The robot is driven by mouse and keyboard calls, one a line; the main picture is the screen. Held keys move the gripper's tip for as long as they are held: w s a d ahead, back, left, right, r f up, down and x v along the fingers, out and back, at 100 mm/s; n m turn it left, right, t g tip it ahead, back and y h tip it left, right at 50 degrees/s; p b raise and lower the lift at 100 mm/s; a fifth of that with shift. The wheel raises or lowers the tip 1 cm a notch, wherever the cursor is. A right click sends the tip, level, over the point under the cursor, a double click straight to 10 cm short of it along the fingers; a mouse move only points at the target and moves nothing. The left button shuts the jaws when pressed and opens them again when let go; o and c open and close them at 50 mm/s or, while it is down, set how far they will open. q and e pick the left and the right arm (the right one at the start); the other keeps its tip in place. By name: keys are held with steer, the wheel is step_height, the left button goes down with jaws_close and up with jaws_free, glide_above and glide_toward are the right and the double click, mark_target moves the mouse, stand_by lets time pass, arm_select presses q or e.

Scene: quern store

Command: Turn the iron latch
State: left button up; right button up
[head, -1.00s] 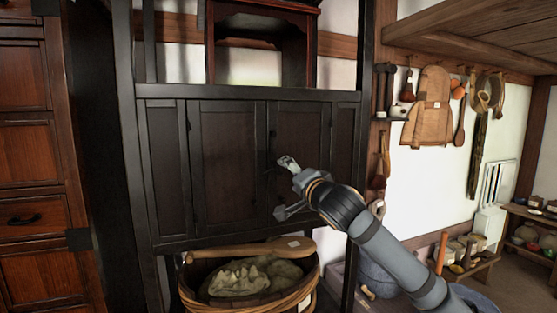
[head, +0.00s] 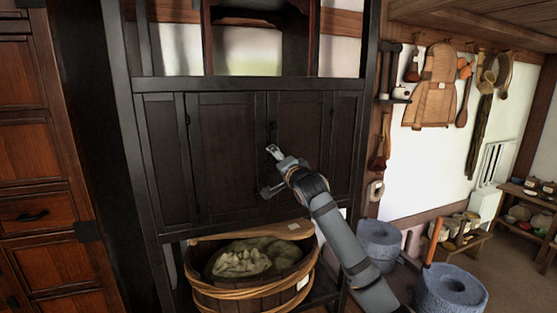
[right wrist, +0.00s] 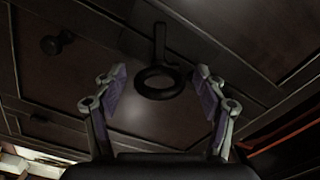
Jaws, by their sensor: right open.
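The iron latch (right wrist: 157,80), a dark ring on a short straight bar, shows on the dark wooden door front in the right wrist view. My right gripper (right wrist: 160,84) is open, with one finger on each side of the ring and a gap to both. I cannot tell whether the fingertips reach as deep as the ring. In the head view, my right gripper (head: 268,171) is in front of the dark cabinet's doors (head: 228,150), near the seam between them. The latch is too dark to make out surely there. My left gripper is not in view.
A round dark knob (right wrist: 57,43) sits left of the latch. A wooden tub (head: 245,292) with a cloth sack and a wooden paddle (head: 235,233) stands below the doors. Grey stone querns (head: 450,287) stand at the lower right. A reddish drawer chest (head: 35,150) is at the left.

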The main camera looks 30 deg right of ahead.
steer(key=c, duration=1.2)
steer(key=shift+o, duration=0.2)
steer(key=n+p, duration=0.1)
steer(key=n, duration=0.4)
steer(key=shift+n, duration=0.4)
steer(key=n+p, duration=0.3)
steer(key=n, duration=0.3)
steer(key=o, duration=1.2)
steer(key=shift+c, duration=0.2)
